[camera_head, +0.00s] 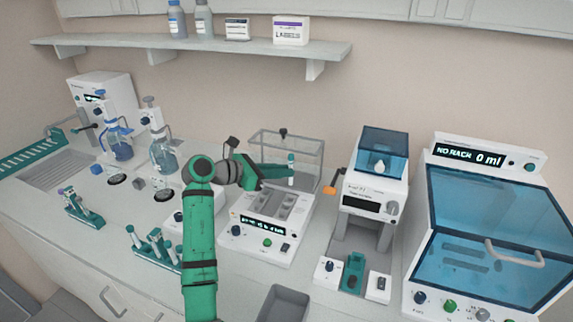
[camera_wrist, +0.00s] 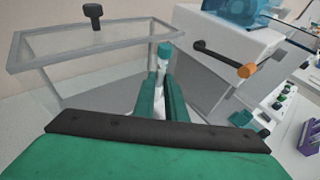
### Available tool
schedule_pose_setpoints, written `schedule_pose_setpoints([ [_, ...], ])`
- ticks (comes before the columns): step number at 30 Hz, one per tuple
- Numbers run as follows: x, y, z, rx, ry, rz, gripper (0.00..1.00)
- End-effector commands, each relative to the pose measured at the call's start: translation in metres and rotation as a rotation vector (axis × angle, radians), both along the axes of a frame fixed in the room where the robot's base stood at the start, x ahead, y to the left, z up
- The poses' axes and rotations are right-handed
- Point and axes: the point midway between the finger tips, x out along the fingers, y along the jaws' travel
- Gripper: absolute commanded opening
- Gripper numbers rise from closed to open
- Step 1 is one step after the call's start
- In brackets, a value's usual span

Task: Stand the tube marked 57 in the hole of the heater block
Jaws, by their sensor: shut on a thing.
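My gripper (camera_head: 284,182) is shut on a tube (camera_head: 291,163) with a pale teal cap and holds it upright above the back right of a white bench unit. The tube also shows in the wrist view (camera_wrist: 163,54), its cap standing above my gripper's fingers (camera_wrist: 163,92). Its number cannot be read. The white unit, which looks like the heater block (camera_head: 247,236), has a recessed grey top with slots and a lit display on its front. My arm covers part of its left side, and its holes are too small to make out.
A clear box (camera_head: 308,150) with a black knob stands close behind my gripper. A machine with an orange-tipped lever (camera_head: 330,190) is to the right. Racks of tubes (camera_head: 155,248) stand at the left, and a grey tray (camera_head: 284,304) lies in front.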

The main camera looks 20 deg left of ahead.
Motion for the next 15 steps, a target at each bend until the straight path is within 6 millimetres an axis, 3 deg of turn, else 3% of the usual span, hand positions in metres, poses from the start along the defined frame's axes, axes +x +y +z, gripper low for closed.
schedule_pose_setpoints([
  [15,0.000,0.001,-0.026,-0.001,0.002,0.001,0.00],
])
